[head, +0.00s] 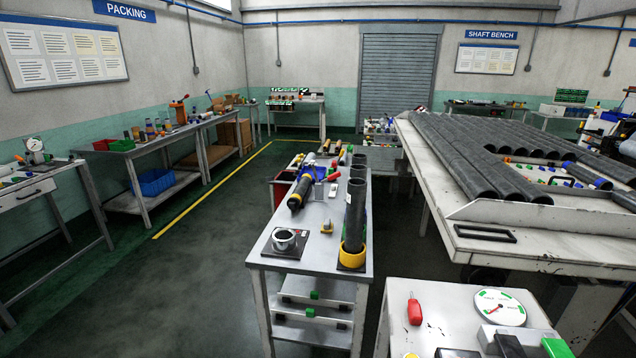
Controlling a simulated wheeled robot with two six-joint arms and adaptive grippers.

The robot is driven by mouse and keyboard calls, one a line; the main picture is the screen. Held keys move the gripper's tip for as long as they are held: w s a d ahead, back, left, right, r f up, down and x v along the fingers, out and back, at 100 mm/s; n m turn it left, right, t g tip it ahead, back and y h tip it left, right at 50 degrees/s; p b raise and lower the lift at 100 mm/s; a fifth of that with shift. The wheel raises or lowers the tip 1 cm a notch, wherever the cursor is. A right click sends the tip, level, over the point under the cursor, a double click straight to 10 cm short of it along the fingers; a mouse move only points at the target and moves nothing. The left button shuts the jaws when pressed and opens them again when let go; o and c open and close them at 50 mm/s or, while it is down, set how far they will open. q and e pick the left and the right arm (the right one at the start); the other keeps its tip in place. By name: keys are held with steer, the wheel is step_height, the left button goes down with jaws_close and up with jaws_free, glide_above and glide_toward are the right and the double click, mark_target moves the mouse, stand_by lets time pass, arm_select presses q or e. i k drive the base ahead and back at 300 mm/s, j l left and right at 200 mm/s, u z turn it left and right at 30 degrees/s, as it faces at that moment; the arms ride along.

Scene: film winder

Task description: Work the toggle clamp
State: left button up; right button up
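I cannot clearly make out a toggle clamp. A red-handled item (333,174) lies on the narrow middle bench (318,262), too small to identify. Another red-handled item (414,310) is on the near-right white bench (447,309). An orange upright device (180,110) stands on the left workbench, also too small to tell. Neither of my grippers is in view.
The middle bench also holds a metal ring (284,240), a yellow-and-black tool (300,193) and upright dark tubes (354,222). A large table (560,245) with long dark tubes stands right.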

mark_target(336, 175)
steer(key=i+j, duration=0.15)
steer(key=j, duration=0.25)
steer(key=i+j+z, duration=0.1)
steer(key=j, duration=0.25)
steer(key=i+j+z, duration=0.1)
steer(key=j, duration=0.3)
steer(key=i+j, duration=0.25)
steer(key=j, duration=0.15)
